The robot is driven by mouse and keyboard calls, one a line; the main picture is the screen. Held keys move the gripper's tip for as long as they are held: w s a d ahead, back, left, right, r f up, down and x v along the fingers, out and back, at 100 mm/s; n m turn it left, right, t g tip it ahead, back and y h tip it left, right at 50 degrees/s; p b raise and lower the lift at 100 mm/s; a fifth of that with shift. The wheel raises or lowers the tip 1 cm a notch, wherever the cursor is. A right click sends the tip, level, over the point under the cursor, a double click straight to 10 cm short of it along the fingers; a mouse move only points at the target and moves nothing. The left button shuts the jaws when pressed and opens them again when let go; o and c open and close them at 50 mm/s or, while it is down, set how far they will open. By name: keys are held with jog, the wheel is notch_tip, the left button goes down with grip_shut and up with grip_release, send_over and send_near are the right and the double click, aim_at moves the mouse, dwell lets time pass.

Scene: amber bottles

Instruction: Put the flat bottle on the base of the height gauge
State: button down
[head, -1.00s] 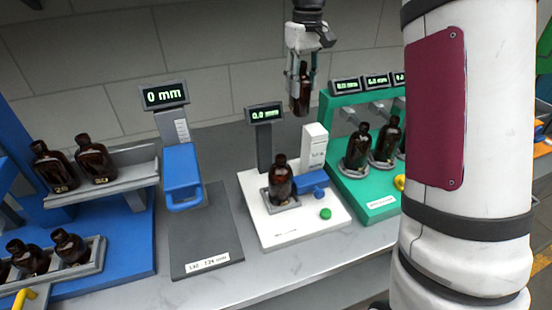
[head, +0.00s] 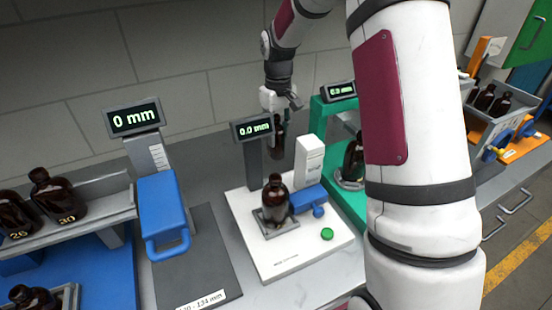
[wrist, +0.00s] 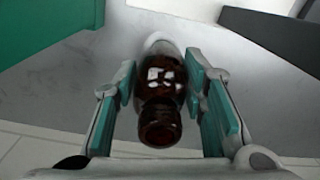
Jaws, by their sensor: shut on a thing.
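My gripper (head: 279,112) is shut on an amber bottle (head: 278,142), behind the white station in the head view. The wrist view shows the dark bottle (wrist: 161,88) between my gripper's teal pads (wrist: 164,90), its open mouth toward the camera. I cannot tell from these views how flat it is. The height gauge (head: 162,205) stands left of it, with a blue sliding block and a display reading 0 mm. Its dark grey base (head: 205,255) is bare at the front and has a label at the front edge.
The white station (head: 290,250) holds another amber bottle (head: 275,202) and stands between gauge and green station (head: 325,118). A blue rack (head: 105,245) with several bottles is at left. My arm hides part of the right side.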

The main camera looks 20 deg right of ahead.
aim_at(277, 150)
jog(key=shift+f+p, duration=0.4)
jog(key=shift+f, duration=2.7)
jog(key=shift+f, duration=0.15)
jog(key=c, duration=1)
grip_release()
